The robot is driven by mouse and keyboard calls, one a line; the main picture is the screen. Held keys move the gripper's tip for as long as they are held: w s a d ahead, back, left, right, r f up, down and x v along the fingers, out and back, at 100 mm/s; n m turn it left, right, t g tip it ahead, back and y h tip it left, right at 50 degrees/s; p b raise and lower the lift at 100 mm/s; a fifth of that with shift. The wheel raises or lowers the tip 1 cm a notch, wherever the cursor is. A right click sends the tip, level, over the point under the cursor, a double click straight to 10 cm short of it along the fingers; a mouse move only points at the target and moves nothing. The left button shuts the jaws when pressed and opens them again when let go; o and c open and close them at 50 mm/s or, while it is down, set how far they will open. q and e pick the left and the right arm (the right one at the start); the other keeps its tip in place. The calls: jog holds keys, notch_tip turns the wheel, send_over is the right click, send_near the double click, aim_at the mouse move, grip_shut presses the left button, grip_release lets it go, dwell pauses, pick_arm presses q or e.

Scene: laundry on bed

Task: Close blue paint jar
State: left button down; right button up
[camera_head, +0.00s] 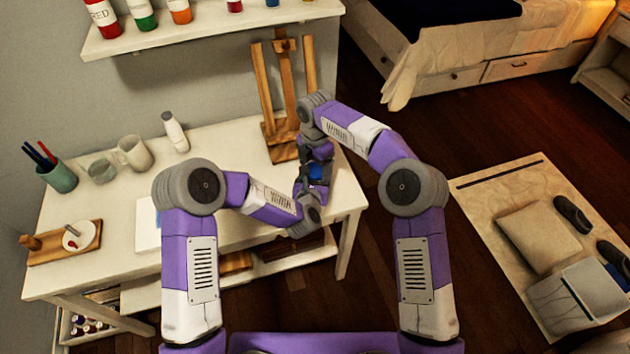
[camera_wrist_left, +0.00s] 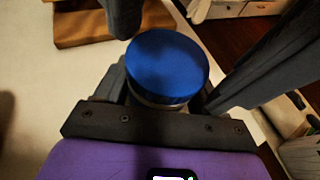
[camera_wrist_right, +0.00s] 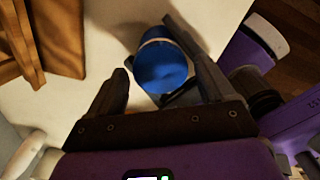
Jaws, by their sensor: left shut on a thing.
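The paint jar with its blue lid (camera_head: 318,171) is between my two grippers over the right part of the desk. In the left wrist view the round blue lid (camera_wrist_left: 167,62) sits on top of the jar, with a pale rim (camera_wrist_left: 158,104) below it. My left gripper (camera_head: 312,188) is shut on the jar body, its fingers on both sides below the lid. My right gripper (camera_head: 318,160) is open, its fingers on either side of the lid. In the right wrist view a gap shows between the left finger and the lid (camera_wrist_right: 162,67). The jar body is mostly hidden.
A wooden easel (camera_head: 284,90) stands close behind my right gripper. The white desk (camera_head: 110,215) holds a white bottle (camera_head: 175,132), mugs (camera_head: 134,152), a brush cup (camera_head: 58,176) and a wooden tray (camera_head: 65,245). A wall shelf (camera_head: 200,32) with paint jars is above.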

jog(key=shift+r, duration=2.25)
jog(key=shift+c, duration=0.2)
jog(key=shift+r+n, duration=1.7)
jog(key=shift+r, duration=0.05)
jog(key=shift+f, duration=0.1)
jog(key=shift+f, duration=3.95)
